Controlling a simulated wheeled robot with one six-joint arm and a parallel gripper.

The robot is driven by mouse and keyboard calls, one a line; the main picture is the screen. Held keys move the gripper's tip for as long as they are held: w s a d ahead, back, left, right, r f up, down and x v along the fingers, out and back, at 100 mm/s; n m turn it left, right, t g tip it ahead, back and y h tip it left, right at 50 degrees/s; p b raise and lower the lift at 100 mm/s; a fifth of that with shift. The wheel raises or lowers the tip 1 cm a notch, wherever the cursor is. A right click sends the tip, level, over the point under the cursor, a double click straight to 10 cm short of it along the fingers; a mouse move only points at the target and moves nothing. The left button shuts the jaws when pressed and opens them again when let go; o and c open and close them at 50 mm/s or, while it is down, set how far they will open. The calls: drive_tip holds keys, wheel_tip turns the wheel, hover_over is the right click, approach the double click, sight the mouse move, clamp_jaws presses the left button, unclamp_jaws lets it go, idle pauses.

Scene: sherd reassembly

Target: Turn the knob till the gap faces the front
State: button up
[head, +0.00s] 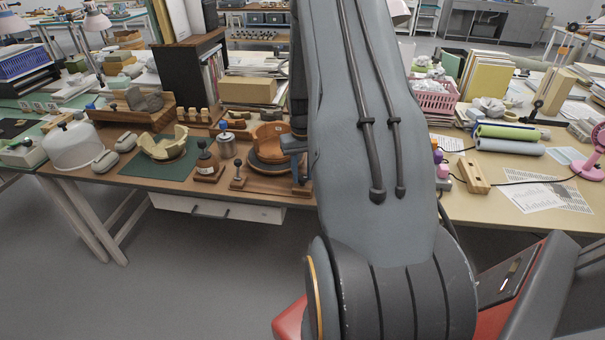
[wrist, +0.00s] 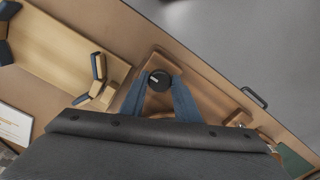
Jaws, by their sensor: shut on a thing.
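A round black knob (wrist: 159,81) with a white mark sits on a wooden block (wrist: 153,61) near the table's front edge in the wrist view. The two blue fingers of my gripper (wrist: 159,90) are on either side of it, shut on it. In the head view my arm hides the knob and most of the gripper. A terracotta vessel (head: 271,140) stands on a dark round turntable (head: 258,166) just left of my arm. Its right side is partly covered, and I cannot tell which way its gap faces.
Left of the turntable stand a metal canister (head: 227,145), a knobbed wooden stand (head: 207,166) and pale sherds on a green mat (head: 150,171). In the wrist view a pale wooden tray (wrist: 65,45) lies left of the knob. Open floor (head: 170,275) lies before the table.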

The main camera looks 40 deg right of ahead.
sight(302, 177)
drive_tip(key=o, duration=1)
drive_tip(key=shift+o, duration=0.2)
drive_tip(key=shift+r, duration=0.1)
wheel_tip(302, 177, up, 8)
drive_tip(key=shift+f+b, duration=0.15)
drive_tip(key=shift+b, duration=0.8)
